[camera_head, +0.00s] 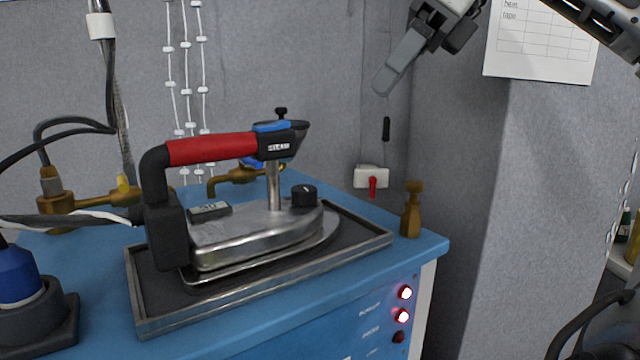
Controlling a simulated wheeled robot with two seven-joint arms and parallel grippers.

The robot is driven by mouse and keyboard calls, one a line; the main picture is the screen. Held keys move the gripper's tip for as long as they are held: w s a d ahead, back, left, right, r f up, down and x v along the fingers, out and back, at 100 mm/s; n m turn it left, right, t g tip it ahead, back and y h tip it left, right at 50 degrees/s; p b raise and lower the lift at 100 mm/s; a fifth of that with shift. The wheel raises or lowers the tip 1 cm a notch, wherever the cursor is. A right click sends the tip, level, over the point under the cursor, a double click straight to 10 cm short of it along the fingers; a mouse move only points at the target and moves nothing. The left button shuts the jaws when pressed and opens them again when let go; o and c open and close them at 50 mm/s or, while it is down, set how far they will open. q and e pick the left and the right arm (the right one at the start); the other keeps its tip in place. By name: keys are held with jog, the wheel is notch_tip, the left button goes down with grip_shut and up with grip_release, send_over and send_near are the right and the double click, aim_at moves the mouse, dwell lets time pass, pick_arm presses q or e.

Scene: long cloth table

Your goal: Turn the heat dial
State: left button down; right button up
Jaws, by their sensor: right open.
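A steam iron with a silver body (262,238) and a red-and-black handle (212,149) sits on a dark, metal-rimmed rest tray (365,246). A round black dial (304,195) stands upright on top of the iron's body, to the right of the handle post. Its pointer mark is too small to read. My right gripper (424,48) is open and empty at the top, above and to the right of the iron, well apart from the dial. One long grey finger points down and left. My left gripper is out of view.
The iron rests on a blue cabinet (400,262) with lit red buttons (404,304) on its front. A brass bottle-like piece (411,210) stands at the right corner. Brass valves and cables (110,198) crowd the left. A blue bottle (18,278) stands front left. Grey walls close the back.

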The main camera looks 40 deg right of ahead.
jog(key=d+f+n+t+y+b, duration=0.1)
jog(key=d+f+n+y+b, duration=0.15)
jog(key=f, duration=0.25)
jog(key=n+y+b, duration=0.3)
jog(key=n+y, duration=0.1)
jog(key=y, duration=0.1)
send_near(308, 187)
jog(key=shift+m, duration=0.25)
jog(key=x, duration=0.7)
jog(key=shift+w+a+f, duration=0.1)
jog(key=shift+a, duration=0.3)
jog(key=shift+w+a+f, duration=0.25)
jog(key=shift+w+a, duration=0.05)
jog(key=shift+a, duration=0.15)
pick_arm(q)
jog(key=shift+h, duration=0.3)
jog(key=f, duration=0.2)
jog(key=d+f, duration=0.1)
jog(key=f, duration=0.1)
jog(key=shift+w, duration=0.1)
pick_arm(e)
jog(key=c, duration=1)
